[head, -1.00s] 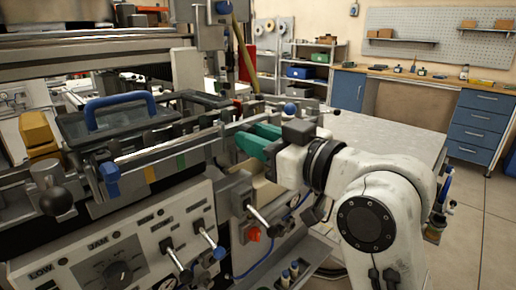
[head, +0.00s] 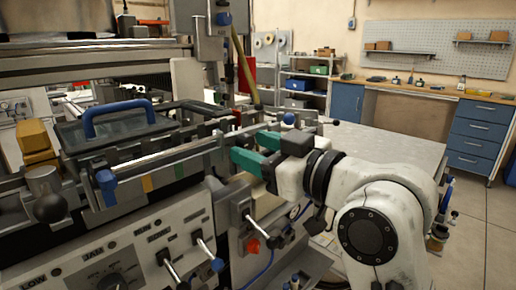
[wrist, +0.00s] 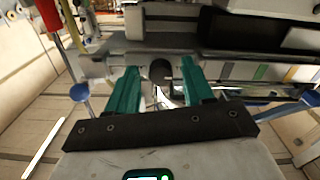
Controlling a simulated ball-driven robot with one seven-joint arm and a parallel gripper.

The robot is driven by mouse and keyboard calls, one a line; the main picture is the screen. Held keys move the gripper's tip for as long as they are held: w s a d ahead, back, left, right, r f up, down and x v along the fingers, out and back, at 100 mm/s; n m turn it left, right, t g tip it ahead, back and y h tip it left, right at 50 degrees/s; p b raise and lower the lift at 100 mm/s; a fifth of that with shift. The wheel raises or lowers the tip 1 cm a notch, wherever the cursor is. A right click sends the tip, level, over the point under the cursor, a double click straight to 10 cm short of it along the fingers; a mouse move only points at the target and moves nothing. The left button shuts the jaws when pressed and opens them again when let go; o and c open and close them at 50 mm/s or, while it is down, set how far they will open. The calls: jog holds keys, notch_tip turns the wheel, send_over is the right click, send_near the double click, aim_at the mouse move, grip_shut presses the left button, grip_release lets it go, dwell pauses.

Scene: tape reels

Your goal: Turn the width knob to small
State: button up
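My gripper (head: 246,149) is at the front rail of the machine, in the middle of the head view. Its two teal fingers are apart. In the wrist view my gripper (wrist: 160,78) has a dark round knob (wrist: 160,70) in the gap between its fingertips, with space on both sides. I cannot read a width label on it, and the fingers hide it in the head view. A black dial (head: 112,283) on the front panel is partly cut off by the bottom edge.
Levers stick out of the panel. A grey table (head: 390,145) stands behind my arm. Open floor lies at right.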

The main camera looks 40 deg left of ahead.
jog(key=shift+r, duration=0.1)
jog(key=d, duration=1)
jog(key=shift+s+d, duration=0.4)
jog(key=w+d+f+m+t+h, duration=0.2)
jog(key=d+f+m+t+h, duration=0.15)
jog(key=d+f, duration=0.45)
jog(key=w+d+f+m+t+h, duration=0.25)
jog(key=d+f+m, duration=0.25)
jog(key=f, duration=0.8)
jog(key=s+d+f+m+g+h, duration=0.1)
jog(key=s+d+f+m+h, duration=0.2)
jog(key=d+f, duration=0.45)
jog(key=s+d+f+m+h, duration=0.3)
jog(key=d+f, duration=0.3)
jog(key=f, duration=0.3)
jog(key=s+d+f+m+g+h, duration=0.3)
jog(key=s+d+f, duration=0.3)
jog(key=s+d, duration=0.4)
jog(key=s+d+f+m+g+h, duration=0.25)
jog(key=s+d+f, duration=0.4)
jog(key=s, duration=0.55)
jog(key=shift+h, duration=0.35)
jog(key=r+p, duration=1)
jog(key=d+r+p, duration=0.1)
jog(key=r+p, duration=0.5)
jog(key=shift+s+d, duration=0.1)
jog(key=shift+s, duration=0.2)
